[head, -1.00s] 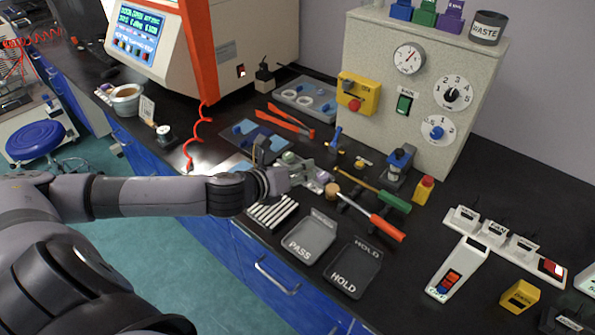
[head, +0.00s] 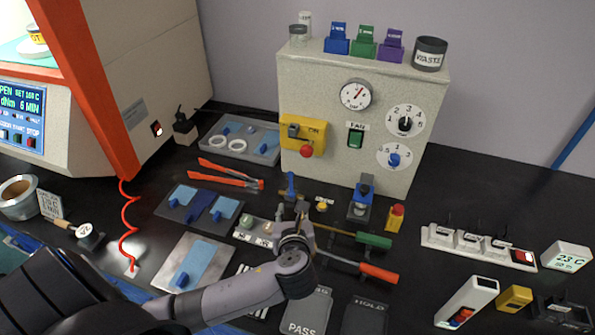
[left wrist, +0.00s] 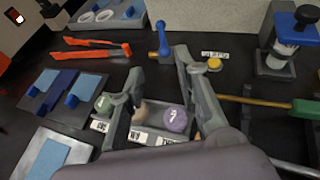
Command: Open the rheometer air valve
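A small valve with a blue lever handle (head: 291,186) stands on the dark bench in front of the beige panel box; I take it to be the air valve. In the left wrist view its blue handle (left wrist: 162,40) stands upright, just beyond my fingertips. My left gripper (head: 292,211) is just in front of the valve, pointing at it. In the left wrist view my left gripper (left wrist: 160,62) has its fingers apart, with nothing between the tips, and no contact with the valve shows. My right gripper is not in view.
A label plate and yellow button (left wrist: 214,64) sit right of the valve. A tray of round samples (left wrist: 175,120) lies under the fingers. Orange-handled tongs (head: 230,175) lie to the left; green-handled (head: 373,240) and red-handled (head: 378,273) tools to the right. The panel box (head: 330,90) rises behind.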

